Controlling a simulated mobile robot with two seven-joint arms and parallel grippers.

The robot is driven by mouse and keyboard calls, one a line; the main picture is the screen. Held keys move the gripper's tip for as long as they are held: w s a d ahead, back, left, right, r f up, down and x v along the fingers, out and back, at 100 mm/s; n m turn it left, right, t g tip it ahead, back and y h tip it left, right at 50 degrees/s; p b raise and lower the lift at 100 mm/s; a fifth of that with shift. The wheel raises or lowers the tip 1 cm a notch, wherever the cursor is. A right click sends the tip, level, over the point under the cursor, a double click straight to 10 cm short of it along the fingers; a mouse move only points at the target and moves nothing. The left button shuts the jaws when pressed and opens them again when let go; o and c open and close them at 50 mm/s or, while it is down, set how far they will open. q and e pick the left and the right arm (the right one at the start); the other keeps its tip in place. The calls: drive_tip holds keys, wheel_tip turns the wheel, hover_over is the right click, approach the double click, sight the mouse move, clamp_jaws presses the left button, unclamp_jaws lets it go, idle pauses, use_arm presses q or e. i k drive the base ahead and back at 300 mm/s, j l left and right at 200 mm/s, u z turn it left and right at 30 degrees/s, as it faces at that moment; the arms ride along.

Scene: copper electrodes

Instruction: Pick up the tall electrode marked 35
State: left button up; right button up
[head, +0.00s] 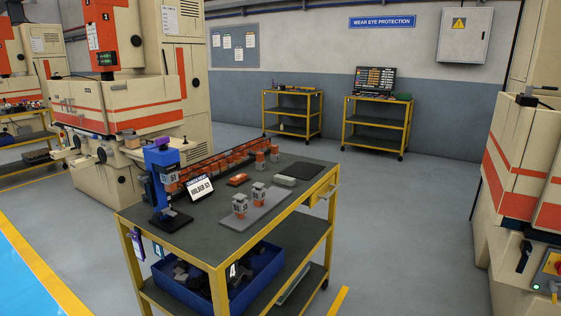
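No electrode in the head view has a mark that I can clearly read as 35. Two electrodes with grey tops and copper-coloured lower parts, a nearer one (239,206) and a farther one (258,193), stand upright on a grey plate (262,214) on the cart top. Their small marks are too blurred to read surely. Two similar electrodes, one on the left (260,161) and one on the right (274,153), stand farther back. A rack (212,163) of several copper-coloured pieces runs along the cart's far left side. Neither of my grippers is in view.
A blue upright device (164,180) and a small sign (200,188) stand on the yellow-framed cart's (175,237) left side. A grey-green box (299,170) and dark mat (306,170) lie at right. A blue bin (215,286) sits below. Floor right of the cart is clear.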

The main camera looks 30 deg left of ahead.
sight(275, 155)
drive_tip(key=i+l, duration=0.25)
drive_tip(key=i, duration=0.2)
drive_tip(key=i+l, duration=0.3)
drive_tip(key=i, duration=0.15)
drive_tip(key=i+u, duration=0.2)
drive_tip(key=u, duration=1.3)
